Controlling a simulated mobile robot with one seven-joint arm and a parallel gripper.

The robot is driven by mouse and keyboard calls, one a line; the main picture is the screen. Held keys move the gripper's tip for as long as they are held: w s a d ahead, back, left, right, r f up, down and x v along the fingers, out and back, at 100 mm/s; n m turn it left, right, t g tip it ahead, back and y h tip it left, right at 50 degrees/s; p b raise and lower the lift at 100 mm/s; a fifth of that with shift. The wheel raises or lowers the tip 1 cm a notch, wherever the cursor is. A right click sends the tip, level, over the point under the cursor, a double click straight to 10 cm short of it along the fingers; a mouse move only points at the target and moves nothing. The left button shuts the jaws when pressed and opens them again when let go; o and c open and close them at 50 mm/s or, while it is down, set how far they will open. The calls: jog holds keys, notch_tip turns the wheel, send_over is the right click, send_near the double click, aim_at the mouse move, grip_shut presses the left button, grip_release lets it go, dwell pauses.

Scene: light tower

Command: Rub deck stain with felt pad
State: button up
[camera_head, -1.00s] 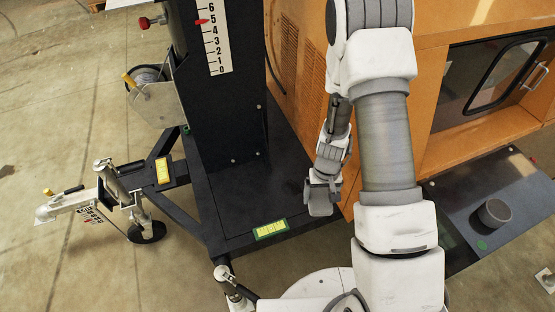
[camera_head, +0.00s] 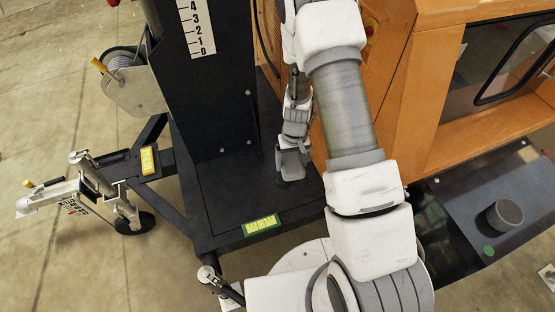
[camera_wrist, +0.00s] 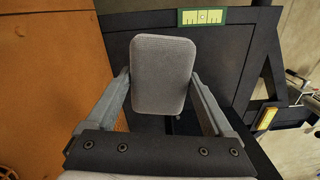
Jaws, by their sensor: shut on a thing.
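A grey felt pad (camera_wrist: 162,75) with rounded corners sits between the fingers of my gripper (camera_wrist: 160,90) in the wrist view. My gripper is shut on it. In the head view, my gripper (camera_head: 291,162) reaches down over the black deck (camera_head: 235,200) at the foot of the mast, close to the orange cabinet. Whether the pad touches the deck cannot be told. No stain can be made out clearly; the pad and gripper hide the deck beneath them.
The black mast (camera_head: 205,105) with a number scale rises left of my gripper. The orange cabinet (camera_head: 395,100) stands close on the right. A green-and-yellow label (camera_head: 262,226) marks the deck's front edge. A grey cylinder (camera_head: 504,216) stands on the right-hand deck.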

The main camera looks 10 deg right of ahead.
jog(key=w+a+f+n+b, duration=0.1)
jog(key=w+f+b, duration=1.5)
jog(key=f+b, duration=0.2)
jog(key=shift+f+n+b, duration=0.3)
jog(key=shift+f+n, duration=0.05)
jog(key=shift+n, duration=0.05)
